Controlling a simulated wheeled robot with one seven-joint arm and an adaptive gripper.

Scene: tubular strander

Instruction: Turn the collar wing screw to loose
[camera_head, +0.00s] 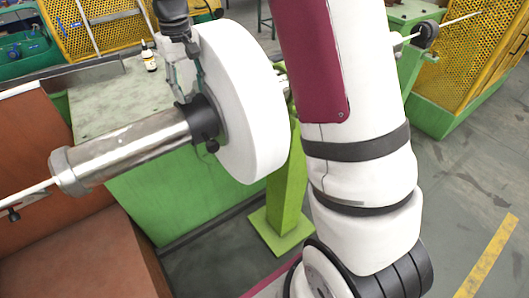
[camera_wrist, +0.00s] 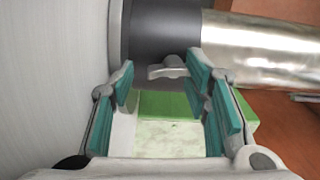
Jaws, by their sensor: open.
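The dark collar (camera_head: 203,120) sits on the metal shaft (camera_head: 130,150), against the white reel flange (camera_head: 248,100). In the wrist view the collar (camera_wrist: 165,35) is at the top, with the small grey wing screw (camera_wrist: 169,68) sticking out from it. My gripper (camera_head: 186,88) reaches down from above over the collar. In the wrist view my gripper (camera_wrist: 160,82) is open, its teal pads on either side of the wing screw, with visible gaps. The screw appears at fingertip level; contact is not visible. In the head view my gripper hides the screw.
The flange stands close beside my gripper. A green bench (camera_head: 110,95) lies below, with a small bottle (camera_head: 149,57) on it. A brown-red cabinet (camera_head: 35,150) is at the left.

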